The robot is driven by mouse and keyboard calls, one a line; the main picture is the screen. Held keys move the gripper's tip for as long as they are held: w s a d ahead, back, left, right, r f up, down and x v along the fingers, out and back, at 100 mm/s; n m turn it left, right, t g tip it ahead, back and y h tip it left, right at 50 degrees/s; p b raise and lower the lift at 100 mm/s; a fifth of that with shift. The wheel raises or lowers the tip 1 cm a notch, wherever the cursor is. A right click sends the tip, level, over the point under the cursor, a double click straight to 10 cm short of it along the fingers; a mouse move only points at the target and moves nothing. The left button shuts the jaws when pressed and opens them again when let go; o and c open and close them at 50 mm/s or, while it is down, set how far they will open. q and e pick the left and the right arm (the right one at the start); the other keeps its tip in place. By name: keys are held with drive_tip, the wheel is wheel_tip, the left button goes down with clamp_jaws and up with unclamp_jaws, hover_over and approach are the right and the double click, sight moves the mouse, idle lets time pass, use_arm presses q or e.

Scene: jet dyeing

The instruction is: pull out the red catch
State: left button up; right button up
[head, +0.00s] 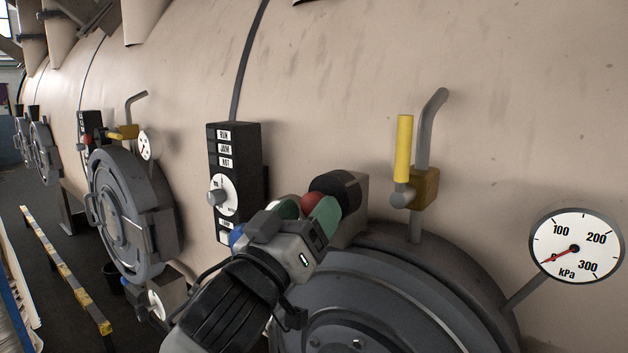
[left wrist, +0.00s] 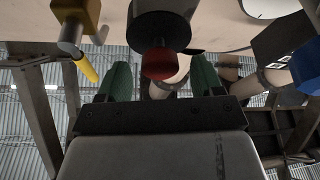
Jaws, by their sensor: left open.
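The red catch (head: 312,201) is a round red knob on the end of a dark cylinder (head: 336,187) above the near round door. In the left wrist view the red catch (left wrist: 159,64) hangs between the two green fingertips. My left gripper (head: 306,208) is open, with one green finger on each side of the catch. A gap shows between the catch and each finger in the left wrist view (left wrist: 160,82). The near finger hides part of the catch in the head view. My right gripper is not in view.
A yellow-handled valve (head: 403,150) on a bent grey pipe and a pressure gauge (head: 576,247), needle near its low end, are to the right. A black control box (head: 236,165) stands close left of my gripper. The round door (head: 375,300) lies below.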

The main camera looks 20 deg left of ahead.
use_arm(q)
drive_tip(key=shift+x, duration=1.15)
